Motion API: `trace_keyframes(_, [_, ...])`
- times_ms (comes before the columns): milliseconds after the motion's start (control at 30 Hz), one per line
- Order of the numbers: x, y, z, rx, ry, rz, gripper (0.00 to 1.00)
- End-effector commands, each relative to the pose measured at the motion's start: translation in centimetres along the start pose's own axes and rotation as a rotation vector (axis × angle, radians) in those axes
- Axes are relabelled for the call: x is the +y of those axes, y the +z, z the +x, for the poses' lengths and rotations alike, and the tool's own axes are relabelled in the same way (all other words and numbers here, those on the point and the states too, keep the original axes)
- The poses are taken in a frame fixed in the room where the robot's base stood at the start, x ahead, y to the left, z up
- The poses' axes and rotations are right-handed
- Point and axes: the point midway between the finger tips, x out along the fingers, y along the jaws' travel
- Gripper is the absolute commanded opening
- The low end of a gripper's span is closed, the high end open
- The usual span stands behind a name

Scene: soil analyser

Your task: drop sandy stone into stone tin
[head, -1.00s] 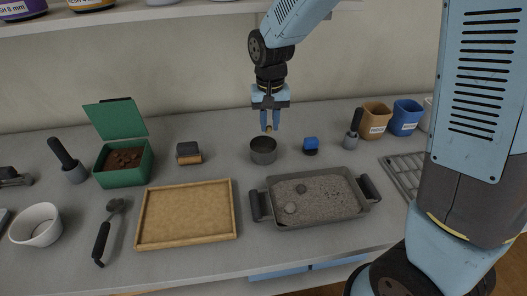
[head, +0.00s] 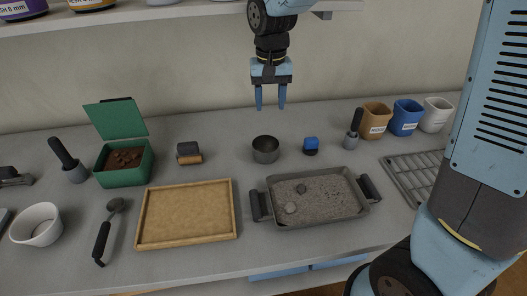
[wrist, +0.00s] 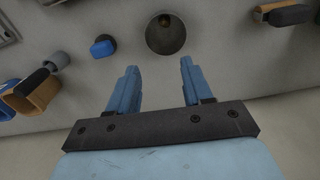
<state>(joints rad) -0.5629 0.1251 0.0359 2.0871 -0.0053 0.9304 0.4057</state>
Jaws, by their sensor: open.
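The stone tin, a small round grey metal cup (head: 265,150), stands on the bench behind the grey tray. In the wrist view the tin (wrist: 166,42) shows from above, with a small brown stone (wrist: 165,20) inside it, against the far wall in that picture. The stone looks like the sandy stone; in the head view the tin's wall hides it. My gripper (head: 270,108) is open and empty, raised above and slightly behind the tin. Its two blue fingers also show apart in the wrist view (wrist: 158,80), clear of the tin.
A grey tray of gravel (head: 283,224) with two stones lies in front of the tin. A blue-topped block (head: 311,145) stands to its right and a brush (head: 189,154) to its left. A shelf (head: 150,13) runs along the wall above.

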Motion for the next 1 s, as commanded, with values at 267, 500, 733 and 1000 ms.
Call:
trace_keyframes(267, [0.0, -0.1, -5.0, 0.003, -0.001, 0.000, 0.50])
trace_keyframes(500, [0.0, 0.0, -6.7, 0.000, 0.000, 0.000, 0.50])
trace_keyframes(733, [0.1, 0.0, -6.9, 0.000, 0.000, 0.000, 0.50])
trace_keyframes(1000, [0.4, 0.1, -7.0, 0.004, -0.001, 0.003, 0.50])
